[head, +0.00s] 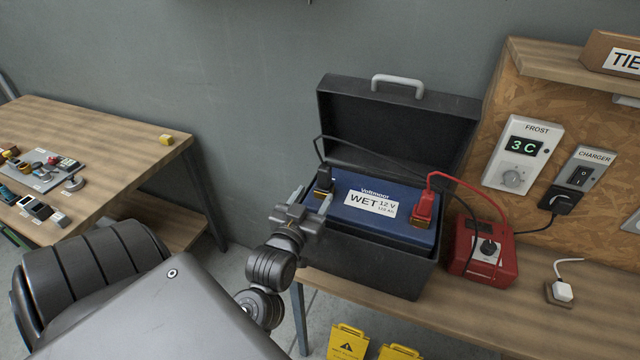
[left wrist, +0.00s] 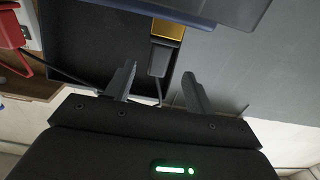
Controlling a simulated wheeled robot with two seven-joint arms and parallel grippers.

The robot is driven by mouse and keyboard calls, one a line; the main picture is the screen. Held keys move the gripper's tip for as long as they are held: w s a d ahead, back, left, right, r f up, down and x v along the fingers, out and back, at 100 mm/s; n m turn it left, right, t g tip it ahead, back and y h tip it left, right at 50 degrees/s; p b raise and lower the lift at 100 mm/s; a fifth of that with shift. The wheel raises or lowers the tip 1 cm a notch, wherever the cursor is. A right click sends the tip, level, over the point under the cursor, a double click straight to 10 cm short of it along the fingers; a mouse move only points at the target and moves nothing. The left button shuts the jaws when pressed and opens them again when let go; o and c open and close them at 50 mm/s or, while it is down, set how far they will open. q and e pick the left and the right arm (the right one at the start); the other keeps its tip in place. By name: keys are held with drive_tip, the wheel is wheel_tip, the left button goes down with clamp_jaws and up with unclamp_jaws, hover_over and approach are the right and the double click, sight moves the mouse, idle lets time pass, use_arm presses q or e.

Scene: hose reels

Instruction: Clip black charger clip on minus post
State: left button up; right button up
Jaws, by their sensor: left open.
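The black charger clip (head: 323,179), with brass jaws, stands at the left end of the blue battery (head: 350,213). Its jaws appear to be at the minus post, which they hide; I cannot tell how firmly they grip. My left gripper (head: 312,201) is open just in front of and below this clip. In the left wrist view, the clip's black handle (left wrist: 158,60) and brass jaws (left wrist: 168,29) lie just beyond the gap between my open fingertips (left wrist: 160,78). No contact shows. The red clip (head: 423,207) sits at the battery's right end. My right gripper is not in view.
The battery sits in a black case (head: 360,261) with its lid (head: 398,125) raised behind. The black cable loops over the battery to the red charger (head: 484,257). A wall panel (head: 522,152) stands at right. A side table (head: 95,135) with small items is at left.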

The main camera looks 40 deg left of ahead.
use_arm(q)
drive_tip(key=shift+b+v, duration=0.35)
drive_tip(key=shift+v, duration=1.3)
